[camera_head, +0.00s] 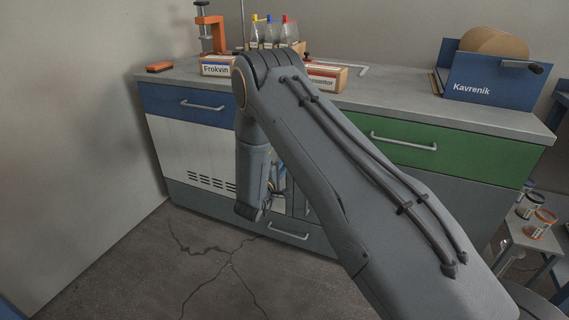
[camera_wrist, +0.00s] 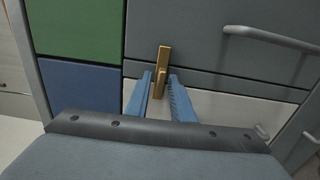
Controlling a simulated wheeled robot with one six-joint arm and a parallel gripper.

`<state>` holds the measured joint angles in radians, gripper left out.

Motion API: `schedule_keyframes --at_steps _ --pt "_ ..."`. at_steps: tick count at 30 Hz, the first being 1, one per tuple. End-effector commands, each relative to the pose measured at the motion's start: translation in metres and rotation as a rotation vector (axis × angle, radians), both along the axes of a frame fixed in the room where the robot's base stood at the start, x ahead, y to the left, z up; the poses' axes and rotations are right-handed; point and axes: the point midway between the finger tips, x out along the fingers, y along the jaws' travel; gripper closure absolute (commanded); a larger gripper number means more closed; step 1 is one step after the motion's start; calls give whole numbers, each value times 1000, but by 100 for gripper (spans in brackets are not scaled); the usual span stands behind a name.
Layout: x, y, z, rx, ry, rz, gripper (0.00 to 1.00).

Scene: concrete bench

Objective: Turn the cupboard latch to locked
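The cupboard latch (camera_wrist: 163,66) is a narrow brass bar on the cupboard front in the wrist view. It stands nearly upright in that picture, across a seam between grey panels. My gripper (camera_wrist: 160,76) has two blue fingers, one on each side of the latch's lower part. The fingers are apart, with a narrow gap showing beside the brass, so the gripper looks open around it. I cannot tell whether either finger touches it. In the head view my arm covers the latch and most of the gripper.
In the head view the bench top (camera_head: 400,102) carries an orange clamp (camera_head: 210,33), bottles and a blue Kavrenik box (camera_head: 485,78). A small table with cans stands right.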

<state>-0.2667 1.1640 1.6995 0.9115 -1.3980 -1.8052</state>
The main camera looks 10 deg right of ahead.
Motion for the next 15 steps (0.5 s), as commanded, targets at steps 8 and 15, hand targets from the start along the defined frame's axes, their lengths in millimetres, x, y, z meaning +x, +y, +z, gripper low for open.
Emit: schedule_keyframes --at_steps 8,15 --pt "-1 -1 0 0 0 -2 73" --pt "-17 12 0 1 1 0 73"
